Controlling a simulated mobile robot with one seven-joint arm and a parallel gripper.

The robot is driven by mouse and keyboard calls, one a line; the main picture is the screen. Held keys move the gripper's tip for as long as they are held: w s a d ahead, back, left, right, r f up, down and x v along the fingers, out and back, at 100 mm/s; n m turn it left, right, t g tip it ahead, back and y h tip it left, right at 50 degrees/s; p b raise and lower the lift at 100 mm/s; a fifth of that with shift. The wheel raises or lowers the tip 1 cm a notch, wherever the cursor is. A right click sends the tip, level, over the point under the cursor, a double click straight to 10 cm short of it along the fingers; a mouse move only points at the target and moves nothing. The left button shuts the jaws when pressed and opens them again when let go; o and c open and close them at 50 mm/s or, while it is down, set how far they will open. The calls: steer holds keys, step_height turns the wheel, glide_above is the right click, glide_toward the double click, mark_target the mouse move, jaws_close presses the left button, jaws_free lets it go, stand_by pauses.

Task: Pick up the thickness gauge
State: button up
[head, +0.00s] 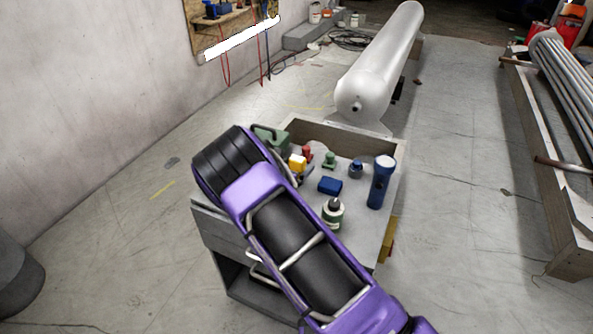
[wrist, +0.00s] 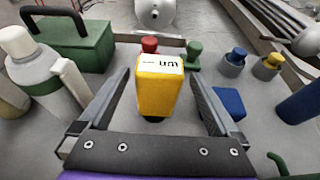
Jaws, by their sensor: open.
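The thickness gauge (wrist: 159,90) is a yellow block with a white face carrying dark marks, upright on the grey bench top in the wrist view. In the head view the yellow gauge (head: 297,163) is partly hidden behind my purple arm. My gripper (wrist: 158,76) is open, with one dark finger on each side of the gauge. Gaps show between the fingers and the gauge, so it is not held. My fingers are hidden in the head view.
Behind the gauge stand a red knobbed item (wrist: 149,45) and a green one (wrist: 193,55). A blue block (wrist: 229,102) lies close outside the right finger. A green case (wrist: 75,45) and grey-white bottle (wrist: 30,60) stand left. A blue flashlight (head: 381,182) stands at the bench's right.

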steer(key=x, duration=0.4)
steer(key=shift+w+a, duration=0.1)
jaws_close()
stand_by(0.3)
